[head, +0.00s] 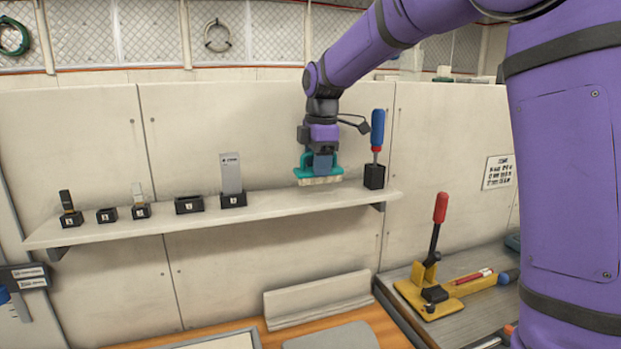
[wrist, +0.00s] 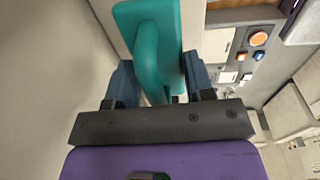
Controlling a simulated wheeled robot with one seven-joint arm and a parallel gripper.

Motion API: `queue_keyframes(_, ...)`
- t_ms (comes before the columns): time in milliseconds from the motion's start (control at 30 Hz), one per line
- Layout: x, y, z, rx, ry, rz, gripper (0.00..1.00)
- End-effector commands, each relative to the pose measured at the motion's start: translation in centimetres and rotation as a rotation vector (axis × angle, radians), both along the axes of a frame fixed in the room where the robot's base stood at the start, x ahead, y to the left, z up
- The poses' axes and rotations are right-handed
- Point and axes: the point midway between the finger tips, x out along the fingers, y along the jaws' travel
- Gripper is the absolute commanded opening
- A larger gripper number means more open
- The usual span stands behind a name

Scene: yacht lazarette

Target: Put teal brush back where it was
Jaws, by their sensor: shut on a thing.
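My gripper (head: 321,160) is shut on the teal brush (head: 303,172), holding it by its handle. The brush's pale bristles point down, just above the right part of the wall shelf (head: 290,198). I cannot tell whether the bristles touch the shelf. In the wrist view, the teal handle (wrist: 150,40) lies between the two blue-grey fingers of my gripper (wrist: 158,82). On the shelf, one small black holder (head: 107,215) and one wider black holder (head: 189,204) look empty.
Other black holders carry a dark tool (head: 67,203), a small light tool (head: 139,194), a grey block (head: 231,174) and a blue-and-red-handled tool (head: 377,134), close right of the brush. A yellow red-handled clamp (head: 432,290) stands on the lower bench.

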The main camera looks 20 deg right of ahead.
Motion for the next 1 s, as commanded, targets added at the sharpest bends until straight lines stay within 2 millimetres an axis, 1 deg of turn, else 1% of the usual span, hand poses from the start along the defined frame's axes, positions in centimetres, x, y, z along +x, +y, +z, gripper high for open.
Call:
queue_keyframes(33,0.5,0.6,-0.1,0.000,0.000,0.001,0.23)
queue_keyframes(100,0.8,1.0,-0.1,0.000,0.000,0.001,0.23)
queue_keyframes(200,1.0,1.3,-0.2,0.000,0.000,0.000,0.23)
queue_keyframes(333,1.0,1.3,-1.3,-0.001,0.001,-0.001,0.23)
queue_keyframes(500,1.0,1.3,-3.4,-0.001,0.002,0.000,0.23)
queue_keyframes(733,1.0,1.3,-3.7,0.000,0.001,-0.001,0.23)
queue_keyframes(767,1.0,1.3,-3.8,0.000,0.001,-0.001,0.55)
queue_keyframes(800,1.0,1.3,-3.8,-0.001,0.001,-0.001,0.65)
queue_keyframes(833,1.0,1.3,-3.8,0.000,0.001,-0.001,0.71)
queue_keyframes(867,1.0,1.3,-3.7,0.000,0.001,-0.001,0.74)
queue_keyframes(1000,1.0,1.3,-3.7,0.000,0.000,-0.001,0.74)
